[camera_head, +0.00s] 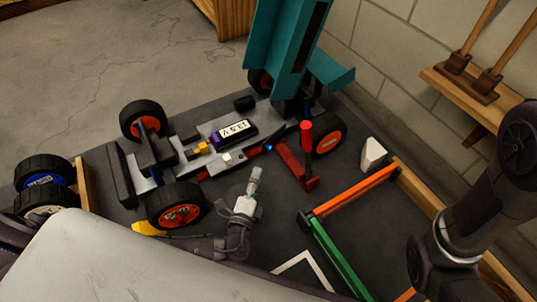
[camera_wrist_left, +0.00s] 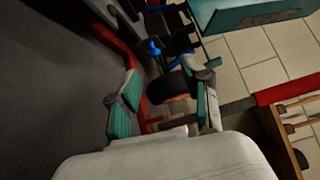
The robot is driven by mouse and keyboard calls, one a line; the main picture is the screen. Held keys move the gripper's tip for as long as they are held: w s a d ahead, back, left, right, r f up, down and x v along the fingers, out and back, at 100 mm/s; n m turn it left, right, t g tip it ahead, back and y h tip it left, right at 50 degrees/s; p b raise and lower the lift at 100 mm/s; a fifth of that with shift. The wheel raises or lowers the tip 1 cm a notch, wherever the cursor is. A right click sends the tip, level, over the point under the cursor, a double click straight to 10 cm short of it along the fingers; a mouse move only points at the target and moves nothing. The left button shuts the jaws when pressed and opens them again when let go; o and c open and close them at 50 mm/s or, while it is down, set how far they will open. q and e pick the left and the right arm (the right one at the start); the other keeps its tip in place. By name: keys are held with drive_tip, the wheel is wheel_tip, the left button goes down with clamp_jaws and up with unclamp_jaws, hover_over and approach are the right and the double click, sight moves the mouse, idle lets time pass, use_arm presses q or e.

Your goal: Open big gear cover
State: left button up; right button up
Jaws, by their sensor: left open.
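The RC car lies on a dark mat with its chassis open, and its battery (camera_head: 233,131) reads 13.5 V. A red angled piece (camera_head: 294,166) with an upright red handle (camera_head: 306,133) sits beside the rear wheel (camera_head: 326,135). It may be the big gear cover, but I cannot tell for sure. My left gripper (camera_head: 254,182) is left of this red piece, apart from its handle. In the left wrist view, its fingers (camera_wrist_left: 165,115) are spread and hold nothing. A red bar (camera_wrist_left: 119,45) and an orange-rimmed wheel (camera_wrist_left: 169,87) show beyond them. My right gripper is out of view.
A teal car body (camera_head: 280,45) stands raised at the back. Orange (camera_head: 355,190) and green (camera_head: 335,257) bars and a white block (camera_head: 373,154) lie to the right. Spare wheels (camera_head: 46,181) sit at the left. A wall shelf (camera_head: 470,98) stands at the right.

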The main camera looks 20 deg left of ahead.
sight(270, 151)
use_arm(q)
drive_tip(key=shift+s+f+h, duration=0.35)
drive_tip(key=shift+s, duration=0.25)
drive_tip(key=shift+s+f+h, duration=0.35)
drive_tip(key=shift+s, duration=0.2)
drive_tip(key=shift+w+f, duration=0.1)
drive_tip(key=shift+w, duration=0.05)
drive_tip(key=w+b, duration=0.6)
drive_tip(key=w, duration=0.6)
drive_tip(key=shift+w+d+b, duration=0.15)
drive_tip(key=shift+w+b, duration=0.15)
drive_tip(key=shift+w, duration=0.35)
drive_tip(key=shift+c, duration=0.3)
clamp_jaws()
